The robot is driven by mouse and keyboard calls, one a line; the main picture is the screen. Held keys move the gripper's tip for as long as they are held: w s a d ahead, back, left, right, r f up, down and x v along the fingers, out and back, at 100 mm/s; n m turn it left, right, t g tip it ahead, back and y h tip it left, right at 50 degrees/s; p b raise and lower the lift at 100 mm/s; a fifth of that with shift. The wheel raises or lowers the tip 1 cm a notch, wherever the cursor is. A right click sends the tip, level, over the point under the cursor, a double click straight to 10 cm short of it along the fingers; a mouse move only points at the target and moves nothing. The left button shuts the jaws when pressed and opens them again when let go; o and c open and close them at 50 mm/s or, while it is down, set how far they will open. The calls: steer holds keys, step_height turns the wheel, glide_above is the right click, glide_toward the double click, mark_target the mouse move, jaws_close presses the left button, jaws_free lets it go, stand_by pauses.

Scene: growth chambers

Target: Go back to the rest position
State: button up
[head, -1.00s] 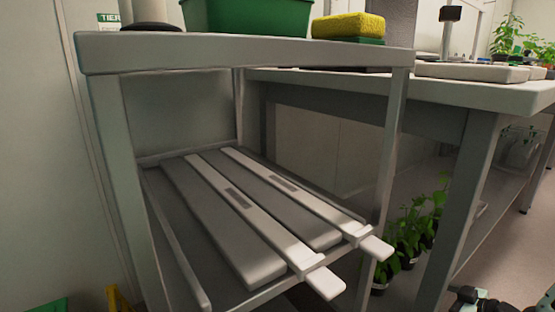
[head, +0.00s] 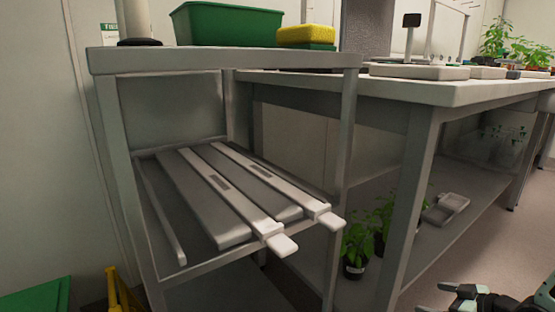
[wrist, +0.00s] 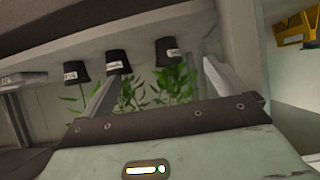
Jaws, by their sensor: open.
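In the wrist view, my gripper (wrist: 157,88) shows as two pale fingers set well apart, with nothing held between them. Potted plants (wrist: 113,62) appear upside down beyond the fingers, apart from them as far as I can tell. In the head view, a dark and pale green part of my arm shows at the bottom right corner, in front of open floor and clear of the shelving. The rest of the arm is out of view.
A metal rack (head: 118,150) with two long pale rails (head: 230,190) jutting forward stands at left. A green bin (head: 228,25) and yellow sponge (head: 306,35) sit on top. A bench (head: 440,90) extends right, with potted plants (head: 356,248) and a tray (head: 445,208) below. Floor at right is clear.

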step_height(320, 180, up, 10)
steer(key=s+a+m+g+h, duration=0.1)
steer(key=s+m+g+h, duration=0.1)
steer(key=m+g+h, duration=0.3)
steer(key=s+a+r+n+g+h+p, duration=0.1)
steer(key=s+a+r+n+g+p, duration=0.3)
steer(key=s+a+r, duration=0.8)
steer(key=s+a+r+n+g+p, duration=0.15)
steer(key=s+a+r+p, duration=0.45)
steer(key=s+a+r, duration=0.6)
step_height(320, 180, up, 34)
steer(key=a+p, duration=0.2)
steer(key=p, duration=3.4)
steer(key=shift+s+a+r, duration=0.2)
steer(key=shift+s+a, duration=0.15)
steer(key=shift+s, duration=0.05)
steer(key=shift+t, duration=0.25)
